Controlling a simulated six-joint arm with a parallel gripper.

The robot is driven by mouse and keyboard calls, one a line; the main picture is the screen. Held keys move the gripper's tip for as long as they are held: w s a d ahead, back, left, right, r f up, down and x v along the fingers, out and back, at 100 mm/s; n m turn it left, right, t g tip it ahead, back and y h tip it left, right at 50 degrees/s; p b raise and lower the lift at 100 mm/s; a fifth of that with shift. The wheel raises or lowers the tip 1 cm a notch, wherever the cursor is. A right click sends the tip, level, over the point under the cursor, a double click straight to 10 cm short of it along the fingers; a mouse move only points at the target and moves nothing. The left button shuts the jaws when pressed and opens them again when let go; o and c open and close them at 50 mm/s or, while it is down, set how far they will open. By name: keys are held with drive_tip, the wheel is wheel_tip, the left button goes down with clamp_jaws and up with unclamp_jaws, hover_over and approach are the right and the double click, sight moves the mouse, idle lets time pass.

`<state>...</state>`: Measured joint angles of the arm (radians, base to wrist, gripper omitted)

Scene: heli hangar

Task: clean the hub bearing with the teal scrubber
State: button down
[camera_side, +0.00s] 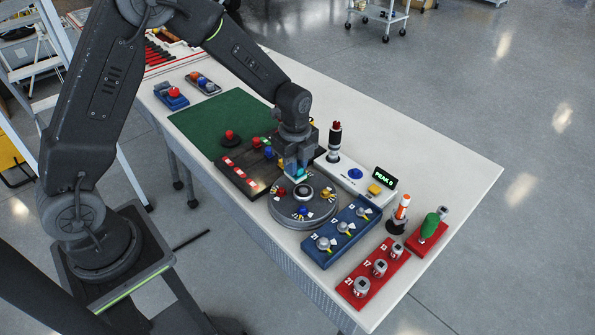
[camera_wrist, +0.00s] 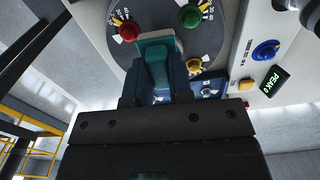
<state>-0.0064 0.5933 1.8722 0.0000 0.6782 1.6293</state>
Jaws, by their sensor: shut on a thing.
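My gripper (camera_side: 299,163) is shut on the teal scrubber (camera_side: 300,176) and points down at the back edge of a round grey turntable disc (camera_side: 285,213). In the wrist view the scrubber (camera_wrist: 154,46) juts out from between my fingers (camera_wrist: 157,82), over the disc (camera_wrist: 160,14). The hub bearing (camera_side: 303,193) is a dark ring with a light centre in the middle of the disc. The scrubber's lower end is just behind it in the side view. I cannot tell whether they touch. The hub is hidden in the wrist view.
Coloured knobs stand on the disc, including red (camera_wrist: 129,31) and green (camera_wrist: 190,16) ones. A dark button panel (camera_side: 245,171), a blue knob block (camera_side: 342,236), a red block (camera_side: 372,273) and a white console with a PEAK display (camera_side: 384,179) crowd around it. The table's right end is bare.

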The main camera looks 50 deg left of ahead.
drive_tip(key=shift+r, duration=2.55)
